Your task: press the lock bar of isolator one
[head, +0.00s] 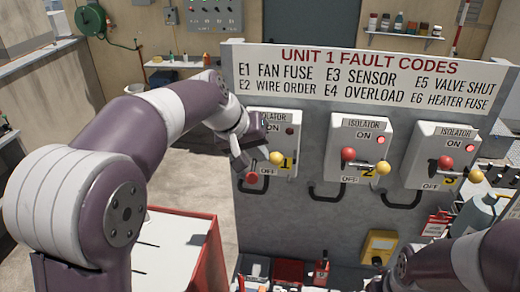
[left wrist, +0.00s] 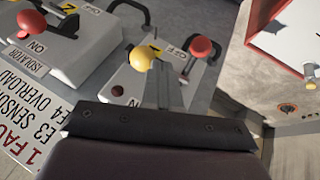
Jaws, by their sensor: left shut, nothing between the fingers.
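Isolator one (head: 285,130) is the left of three grey boxes on the panel. Its red knob (head: 252,177) is low by OFF and its lamp (head: 290,131) is dark. A yellow ball (head: 276,158) sits by the number 1. A black bent bar (head: 250,190) hangs at its lower edge; I cannot tell if this is the lock bar. My left gripper (head: 240,158) is shut and empty in front of the box's left side. In the left wrist view its fingers (left wrist: 164,88) lie beside the yellow ball (left wrist: 143,57); contact is unclear. My right gripper is not clearly visible.
Isolator two (head: 359,142) and isolator three (head: 440,150) stand to the right with red knobs by ON and lit lamps. A fault-code sign (head: 365,78) tops the panel. A red-sided cart (head: 208,255) is below left. Tools and a yellow device (head: 379,246) lie below the panel.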

